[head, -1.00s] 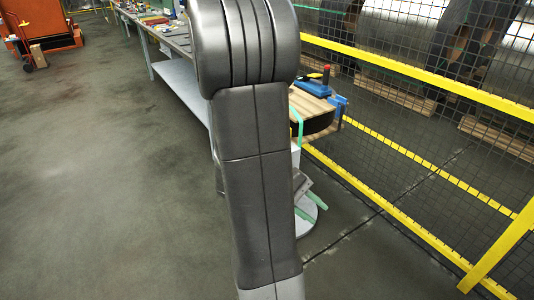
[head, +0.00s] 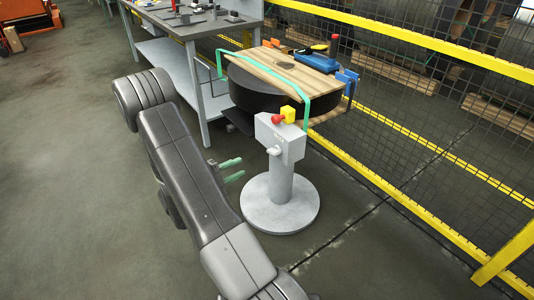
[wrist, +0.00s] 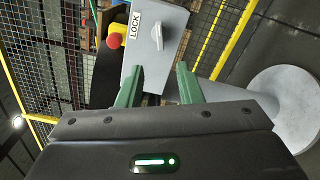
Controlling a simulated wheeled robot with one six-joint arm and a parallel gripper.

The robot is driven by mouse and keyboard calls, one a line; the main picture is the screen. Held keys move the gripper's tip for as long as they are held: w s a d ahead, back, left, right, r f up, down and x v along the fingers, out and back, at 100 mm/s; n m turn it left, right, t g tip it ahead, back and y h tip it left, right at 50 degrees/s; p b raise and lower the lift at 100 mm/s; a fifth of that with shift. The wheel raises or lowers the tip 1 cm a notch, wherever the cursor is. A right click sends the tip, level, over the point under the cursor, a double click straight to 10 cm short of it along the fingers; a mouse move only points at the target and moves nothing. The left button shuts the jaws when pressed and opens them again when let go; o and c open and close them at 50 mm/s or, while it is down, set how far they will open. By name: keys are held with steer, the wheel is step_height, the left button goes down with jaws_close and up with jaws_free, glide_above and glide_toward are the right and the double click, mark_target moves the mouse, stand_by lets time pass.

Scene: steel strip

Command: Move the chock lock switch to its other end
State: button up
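The chock lock switch (head: 273,151) is a light grey lever knob on the front of a grey box (head: 290,141) on a pedestal. In the wrist view the lever (wrist: 157,36) sits on the box face, beside a label reading LOCK (wrist: 135,26). A red mushroom button (head: 278,119) on a yellow block (head: 288,114) is on top of the box. My gripper (head: 236,170) has green fingers and is left of the pedestal. In the wrist view my gripper (wrist: 160,72) is open and empty, its fingertips pointing at the box and apart from the lever.
A round pedestal base (head: 280,205) stands on the floor. Behind the box is a black coil (head: 265,93) with a wooden board (head: 272,66) and green strap. A workbench (head: 190,25) is behind left. A yellow-railed mesh fence (head: 400,175) runs along the right. Floor at left is clear.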

mark_target(270, 153)
steer(key=x, duration=1.3)
steer(key=shift+d+p, duration=0.15)
steer(key=shift+p, duration=0.15)
jaws_close()
